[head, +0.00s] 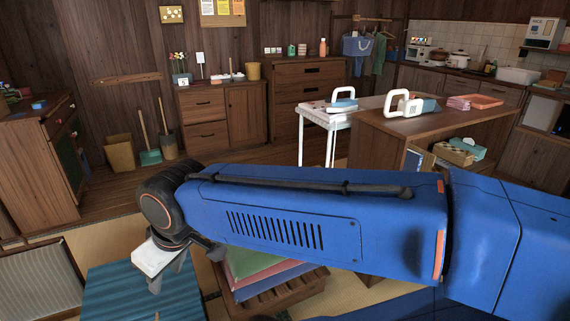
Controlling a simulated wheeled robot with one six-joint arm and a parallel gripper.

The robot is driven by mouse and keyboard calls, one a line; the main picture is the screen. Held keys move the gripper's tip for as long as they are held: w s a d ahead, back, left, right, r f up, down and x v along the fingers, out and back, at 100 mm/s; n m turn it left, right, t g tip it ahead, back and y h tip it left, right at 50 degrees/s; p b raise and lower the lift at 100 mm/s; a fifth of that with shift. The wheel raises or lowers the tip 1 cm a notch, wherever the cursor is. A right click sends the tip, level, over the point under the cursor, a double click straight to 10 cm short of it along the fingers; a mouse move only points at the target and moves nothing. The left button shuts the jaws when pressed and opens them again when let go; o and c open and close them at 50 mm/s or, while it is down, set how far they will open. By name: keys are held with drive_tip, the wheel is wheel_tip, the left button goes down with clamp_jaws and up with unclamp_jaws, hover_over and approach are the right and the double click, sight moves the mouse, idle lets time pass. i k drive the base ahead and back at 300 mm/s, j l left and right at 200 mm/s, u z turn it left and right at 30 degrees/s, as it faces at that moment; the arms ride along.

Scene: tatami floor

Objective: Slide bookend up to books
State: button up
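My blue arm reaches across the front of the view to the left. I cannot make out a bookend or a row of books for certain. A stack of flat green, red and blue pieces (266,279) lies on a low wooden stand, partly behind my arm; I cannot tell whether they are books or cushions.
The low wooden stand (299,290) is close to my arm. The blue mat (118,292) lies at lower left. A wooden cabinet (40,160) stands left. A white table (333,117) and wooden counter (440,130) stand beyond my arm. Drawers line the back wall.

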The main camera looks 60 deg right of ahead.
sight(429, 159)
drive_tip(key=z, duration=3.1)
drive_tip(key=i+z, duration=0.5)
drive_tip(key=i+l, duration=0.05)
drive_tip(key=i, duration=0.05)
